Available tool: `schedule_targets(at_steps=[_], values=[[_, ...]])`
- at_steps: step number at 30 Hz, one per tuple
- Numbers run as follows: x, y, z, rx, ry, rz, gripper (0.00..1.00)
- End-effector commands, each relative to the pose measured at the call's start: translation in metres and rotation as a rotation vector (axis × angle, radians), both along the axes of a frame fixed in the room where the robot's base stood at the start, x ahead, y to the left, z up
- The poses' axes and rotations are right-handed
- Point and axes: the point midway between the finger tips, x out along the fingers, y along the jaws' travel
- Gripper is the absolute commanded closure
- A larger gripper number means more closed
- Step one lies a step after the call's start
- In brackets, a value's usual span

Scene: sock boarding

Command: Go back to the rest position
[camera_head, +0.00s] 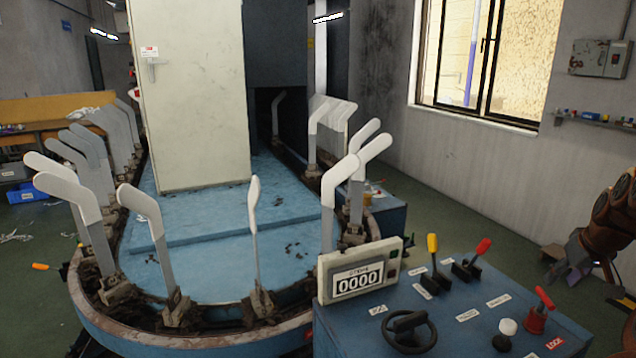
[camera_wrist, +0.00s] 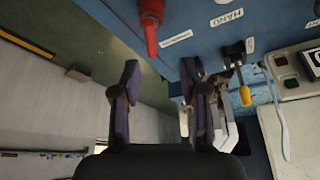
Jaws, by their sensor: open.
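My gripper (camera_wrist: 160,72) shows in the wrist view with its two dark fingers apart and nothing between them. The blue control panel (camera_wrist: 95,12) lies beyond the fingertips there, with a red lever handle (camera_wrist: 150,25) above the gap and a yellow lever (camera_wrist: 243,90) to the right. Whether the fingers touch anything is not clear, but I see no lever held. In the head view, a brown-orange arm (camera_head: 612,225), probably mine, reaches in at the right edge, right of the control panel (camera_head: 440,335) and apart from it.
A sock-boarding machine (camera_head: 190,345) with several upright white forms (camera_head: 140,205) fills the left and middle.

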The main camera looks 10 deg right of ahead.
Motion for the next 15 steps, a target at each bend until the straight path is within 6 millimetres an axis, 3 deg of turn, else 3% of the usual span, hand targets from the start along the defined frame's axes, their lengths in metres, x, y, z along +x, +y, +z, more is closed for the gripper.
schedule_targets(at_steps=[8, 15], values=[[0.013, 0.119, 0.025, 0.051, 0.046, 0.134, 0.56], [-0.009, 0.222, 0.036, 0.087, 0.120, 0.230, 0.56]])
